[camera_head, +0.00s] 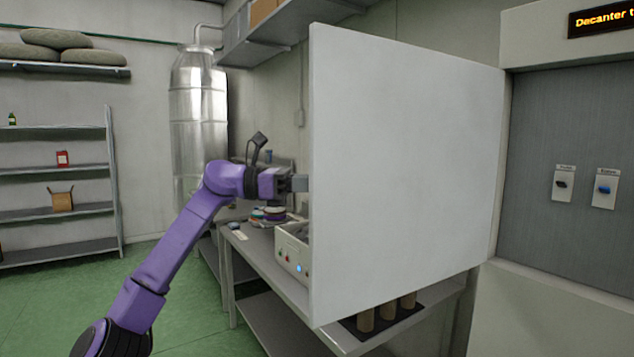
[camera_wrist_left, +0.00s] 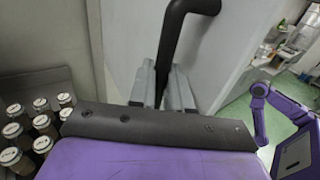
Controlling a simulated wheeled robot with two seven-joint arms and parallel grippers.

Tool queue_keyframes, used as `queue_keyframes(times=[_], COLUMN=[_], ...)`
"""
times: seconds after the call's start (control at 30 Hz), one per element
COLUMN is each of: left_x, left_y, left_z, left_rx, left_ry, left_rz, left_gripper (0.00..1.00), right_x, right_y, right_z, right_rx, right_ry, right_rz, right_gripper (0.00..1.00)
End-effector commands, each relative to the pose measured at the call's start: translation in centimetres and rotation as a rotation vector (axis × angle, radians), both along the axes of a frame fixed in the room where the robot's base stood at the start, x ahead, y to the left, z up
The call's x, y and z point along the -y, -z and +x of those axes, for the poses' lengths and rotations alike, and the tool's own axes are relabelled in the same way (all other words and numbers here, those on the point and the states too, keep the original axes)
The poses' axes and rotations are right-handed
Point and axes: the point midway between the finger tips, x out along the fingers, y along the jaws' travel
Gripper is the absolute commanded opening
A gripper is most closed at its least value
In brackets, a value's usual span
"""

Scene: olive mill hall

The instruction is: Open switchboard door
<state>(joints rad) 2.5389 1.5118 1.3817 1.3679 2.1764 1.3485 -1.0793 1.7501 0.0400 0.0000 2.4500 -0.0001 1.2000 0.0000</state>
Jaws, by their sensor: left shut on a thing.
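The switchboard door (camera_head: 405,170) is a large plain pale panel, swung well out from the switchboard (camera_head: 535,225) at its right edge. My left gripper (camera_head: 298,184) is at the door's free left edge, its tips partly hidden behind the panel. The left wrist view shows the left gripper (camera_wrist_left: 165,90) shut on the dark bar handle (camera_wrist_left: 173,45), on the door face turned away from the head camera. Inside the switchboard, a dark knob switch (camera_head: 563,184) and a blue knob switch (camera_head: 604,188) are exposed. My right gripper is not in view.
A workbench (camera_head: 265,258) with a control box (camera_head: 292,250) stands behind the door. Several capped jars (camera_wrist_left: 38,125) show in the left wrist view. A steel tank (camera_head: 198,120) and shelving (camera_head: 60,170) stand farther left. Green floor (camera_head: 50,300) at left is open.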

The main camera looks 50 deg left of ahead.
Motion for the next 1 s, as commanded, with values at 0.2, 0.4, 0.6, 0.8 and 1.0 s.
queue_keyframes(times=[0.2,0.4,0.6,0.8,1.0], left_x=[-0.6,-0.7,-0.7,-0.9,-1.5], left_y=[-0.1,0.0,0.0,0.0,0.1], left_z=[0.7,0.7,0.7,0.5,0.0], left_rx=[0.000,0.001,0.001,-0.001,0.001], left_ry=[0.027,0.029,0.028,0.025,0.022], left_rz=[0.006,0.007,0.008,0.006,0.004], left_gripper=[0.00,0.00,0.21,0.37,0.37], right_x=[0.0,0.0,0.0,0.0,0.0], right_y=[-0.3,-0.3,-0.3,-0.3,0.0], right_z=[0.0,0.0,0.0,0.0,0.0], right_rx=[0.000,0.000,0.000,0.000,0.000], right_ry=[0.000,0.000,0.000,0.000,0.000], right_rz=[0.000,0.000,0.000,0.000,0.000], right_gripper=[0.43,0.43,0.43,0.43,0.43])
